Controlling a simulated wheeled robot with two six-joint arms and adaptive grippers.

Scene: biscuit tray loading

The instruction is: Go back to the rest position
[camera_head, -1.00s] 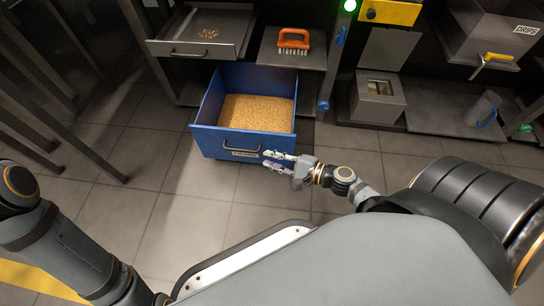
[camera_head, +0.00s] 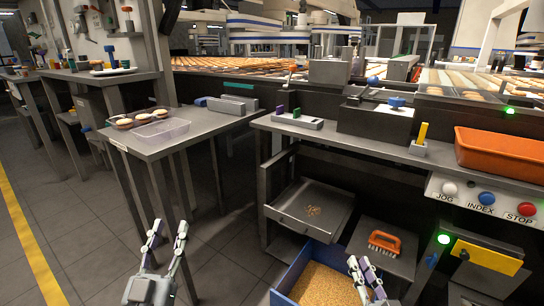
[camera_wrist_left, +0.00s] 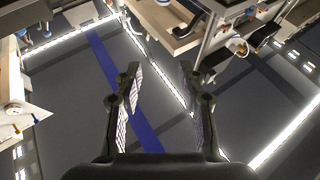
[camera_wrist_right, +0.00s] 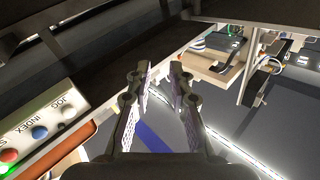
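My left gripper (camera_head: 168,230) points up at the bottom left of the head view, in front of the side table. Its fingers are apart with nothing between them, as the left wrist view (camera_wrist_left: 160,72) also shows. My right gripper (camera_head: 359,264) is at the bottom right of the head view, in front of the blue drawer of crumbs. Its fingers are apart by a narrower gap and empty, as the right wrist view (camera_wrist_right: 160,70) shows. Both arms below the grippers are mostly out of the picture.
The blue drawer (camera_head: 284,282) stands open below a metal tray (camera_head: 307,222) with crumbs. An orange brush (camera_head: 384,242) lies on a shelf. The side table (camera_head: 200,122) bears biscuits and a clear tray (camera_head: 162,132). An orange bin (camera_head: 498,152) sits above the button panel (camera_head: 484,198). Floor at left is clear.

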